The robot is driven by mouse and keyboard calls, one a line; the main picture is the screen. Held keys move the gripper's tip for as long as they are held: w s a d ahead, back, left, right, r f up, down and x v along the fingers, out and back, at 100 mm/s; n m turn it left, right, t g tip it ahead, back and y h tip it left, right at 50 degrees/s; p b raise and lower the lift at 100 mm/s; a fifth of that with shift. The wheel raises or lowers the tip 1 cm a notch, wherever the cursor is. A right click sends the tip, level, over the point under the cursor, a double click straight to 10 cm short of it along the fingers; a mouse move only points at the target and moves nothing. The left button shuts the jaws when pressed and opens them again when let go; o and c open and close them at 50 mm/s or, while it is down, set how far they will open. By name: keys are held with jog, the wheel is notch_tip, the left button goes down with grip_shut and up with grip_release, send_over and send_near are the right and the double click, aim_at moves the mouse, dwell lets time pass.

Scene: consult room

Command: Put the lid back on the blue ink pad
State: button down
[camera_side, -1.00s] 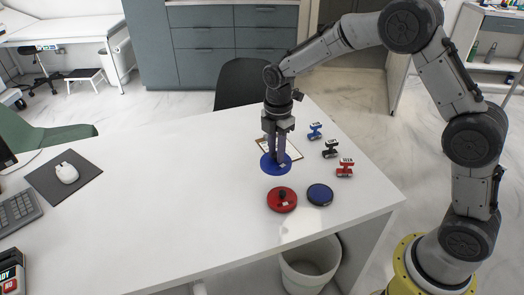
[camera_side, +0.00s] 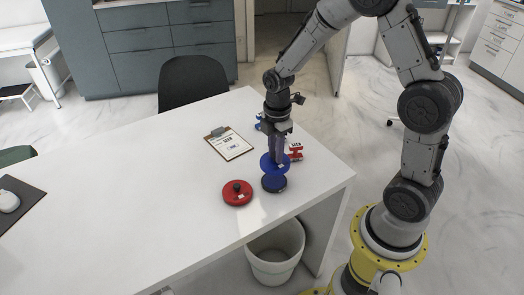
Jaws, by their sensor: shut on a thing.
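My gripper (camera_side: 276,158) points down and is shut on the blue lid (camera_side: 266,166), a round flat disc that it holds level. The blue ink pad (camera_side: 274,185) is a darker round tin on the table, just below the lid in the picture. The lid hides the far part of the pad. The lid appears raised above the pad and roughly over it; I cannot tell the exact gap or how well they line up.
A red ink pad with its knobbed lid on (camera_side: 237,194) sits left of the blue pad. A clipboard (camera_side: 229,144) lies behind. A red stamp (camera_side: 296,152) and a partly hidden blue stamp (camera_side: 259,121) stand near my gripper. The table's (camera_side: 140,200) left part is mostly clear.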

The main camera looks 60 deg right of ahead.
jog(key=shift+f, duration=3.1)
jog(key=shift+f, duration=0.15)
jog(key=c, duration=0.6)
grip_release()
jog(key=shift+c, duration=0.2)
jog(key=shift+o, duration=0.3)
jog(key=o, duration=0.4)
jog(key=shift+r, duration=3.5)
